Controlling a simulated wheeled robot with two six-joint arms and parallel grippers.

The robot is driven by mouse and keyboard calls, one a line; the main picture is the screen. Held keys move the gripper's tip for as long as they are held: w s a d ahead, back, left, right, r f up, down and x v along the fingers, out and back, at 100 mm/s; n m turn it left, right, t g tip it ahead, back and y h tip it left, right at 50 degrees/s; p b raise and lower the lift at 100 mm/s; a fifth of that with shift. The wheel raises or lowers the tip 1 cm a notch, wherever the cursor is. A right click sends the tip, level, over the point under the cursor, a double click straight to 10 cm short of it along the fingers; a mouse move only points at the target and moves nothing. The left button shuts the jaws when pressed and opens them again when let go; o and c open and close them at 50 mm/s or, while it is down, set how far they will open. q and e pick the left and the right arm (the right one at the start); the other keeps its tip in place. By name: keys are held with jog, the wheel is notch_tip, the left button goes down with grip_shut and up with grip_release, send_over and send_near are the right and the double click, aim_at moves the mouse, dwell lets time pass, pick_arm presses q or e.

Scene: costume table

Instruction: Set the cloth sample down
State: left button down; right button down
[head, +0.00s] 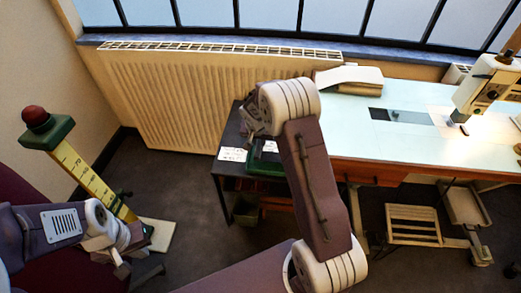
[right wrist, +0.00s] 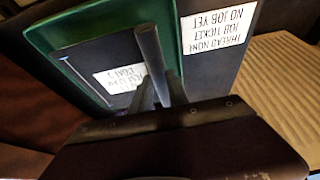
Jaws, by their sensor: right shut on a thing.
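My right gripper (right wrist: 160,95) is shut on an upright grey bar (right wrist: 153,50), which looks like the handle of the cloth sample. Below the bar, a flat dark grey panel (right wrist: 88,62) with a white label, likely the sample itself, lies within the rim of a green tray (right wrist: 178,30). I cannot tell if the panel touches the tray floor. In the head view the green tray (head: 266,163) is partly hidden behind my right arm, and the right fingertips are hard to make out. My left gripper (head: 120,266) hangs at the lower left, away from the tray; its fingers are unclear.
The tray is on a dark side table (head: 232,138) with white paper labels (head: 232,154). To its right is a pale sewing table (head: 400,150) with a sewing machine (head: 488,85). A radiator (head: 170,100) stands behind. A yellow measuring post (head: 85,175) stands near my left arm.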

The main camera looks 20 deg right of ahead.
notch_tip(320, 180, down, 4)
jog(key=shift+r+b, duration=0.1)
jog(key=shift+b, duration=0.65)
jog(key=c, duration=1.6)
grip_release()
jog(key=shift+o, duration=0.2)
